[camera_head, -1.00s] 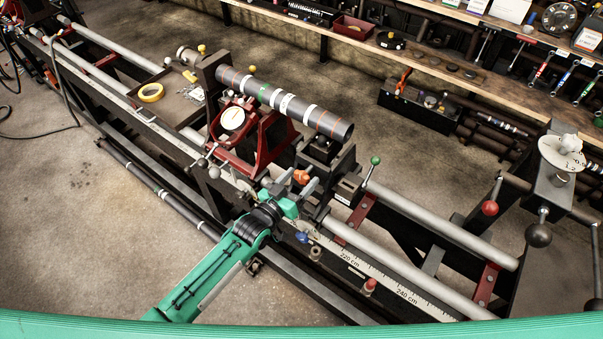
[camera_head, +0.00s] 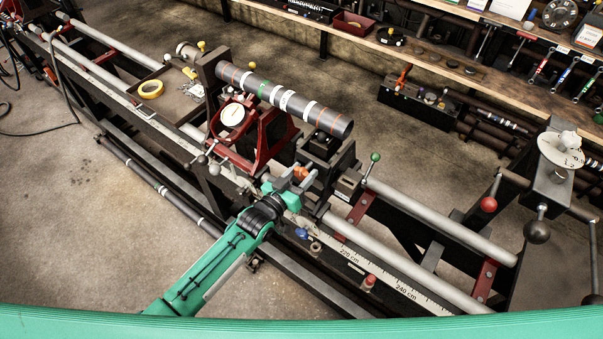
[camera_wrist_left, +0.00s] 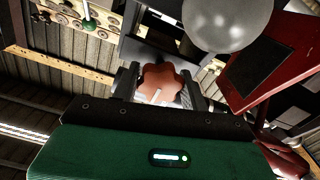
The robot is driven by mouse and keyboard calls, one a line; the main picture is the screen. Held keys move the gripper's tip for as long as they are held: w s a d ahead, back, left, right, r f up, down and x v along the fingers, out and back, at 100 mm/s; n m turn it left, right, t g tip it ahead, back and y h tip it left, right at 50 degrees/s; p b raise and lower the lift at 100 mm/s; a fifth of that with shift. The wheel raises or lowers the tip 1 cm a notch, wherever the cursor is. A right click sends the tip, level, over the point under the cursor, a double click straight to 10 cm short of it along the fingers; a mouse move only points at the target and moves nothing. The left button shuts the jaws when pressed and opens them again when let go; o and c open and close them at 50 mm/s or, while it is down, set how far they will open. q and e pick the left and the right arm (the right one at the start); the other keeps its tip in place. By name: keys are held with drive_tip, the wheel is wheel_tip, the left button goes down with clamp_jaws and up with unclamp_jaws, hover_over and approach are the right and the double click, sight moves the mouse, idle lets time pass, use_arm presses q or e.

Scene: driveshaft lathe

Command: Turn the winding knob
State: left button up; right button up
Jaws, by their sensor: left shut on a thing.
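The winding knob (camera_head: 300,172) is a small orange-red lobed knob low on the front of the lathe, below the right end of the dark shaft. My left gripper (camera_head: 298,177) reaches it from the front left and is shut on it. In the left wrist view the knob (camera_wrist_left: 162,84), with a pale line on its face, sits between the two dark fingers (camera_wrist_left: 161,88). The fingers partly cover its sides. My right gripper is in neither view.
The dark banded shaft (camera_head: 285,101) rests above the knob on the red stand (camera_head: 255,150). A green-tipped lever (camera_head: 375,157) stands to the right. A blue knob (camera_head: 302,233) and a red one (camera_head: 370,281) sit along the scale rail (camera_head: 395,287).

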use_arm(q)
drive_tip(key=m+b, duration=0.1)
drive_tip(key=m, duration=0.6)
drive_tip(key=shift+b, duration=0.3)
drive_tip(key=shift+m, duration=0.8)
drive_tip(key=o, duration=1)
drive_tip(key=shift+s, duration=0.1)
